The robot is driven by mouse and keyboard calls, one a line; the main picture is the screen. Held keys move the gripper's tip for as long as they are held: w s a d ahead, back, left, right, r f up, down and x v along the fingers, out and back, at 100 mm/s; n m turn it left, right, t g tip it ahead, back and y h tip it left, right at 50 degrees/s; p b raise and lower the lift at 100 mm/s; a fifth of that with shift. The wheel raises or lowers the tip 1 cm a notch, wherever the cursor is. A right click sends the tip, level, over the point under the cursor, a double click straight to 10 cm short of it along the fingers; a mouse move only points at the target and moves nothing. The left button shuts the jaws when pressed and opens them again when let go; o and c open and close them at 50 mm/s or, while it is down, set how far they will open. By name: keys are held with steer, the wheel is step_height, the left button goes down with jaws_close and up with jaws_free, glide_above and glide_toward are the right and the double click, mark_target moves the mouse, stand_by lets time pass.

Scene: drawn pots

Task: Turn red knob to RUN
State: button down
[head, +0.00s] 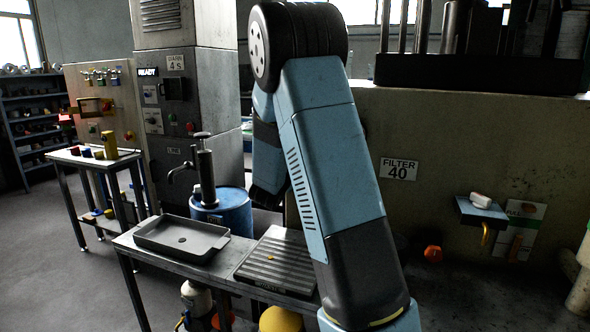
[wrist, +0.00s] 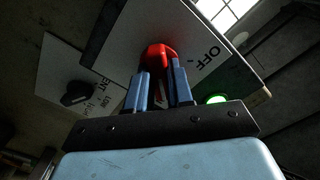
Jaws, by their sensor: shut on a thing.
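In the wrist view my gripper (wrist: 160,90) is shut on the red knob (wrist: 157,52), with one blue finger on each side of it. The knob sits on a pale plate (wrist: 125,45) with the word OFF to its right. A RUN label is not readable, and which way the knob points is hard to tell because the fingers cover its lower part. In the head view my arm hides the gripper and this knob.
A lit green lamp (wrist: 216,99) is right of the fingers. A black knob (wrist: 78,93) on another plate is to the left. In the head view, a bench holds a grey tray (head: 181,238) and a ribbed plate (head: 277,262). An orange-red knob (head: 432,254) is at right.

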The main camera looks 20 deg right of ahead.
steer(key=c, duration=1)
jaws_free()
steer(key=v, duration=1.3)
steer(key=shift+s+a, duration=0.2)
steer(key=shift+a, duration=0.1)
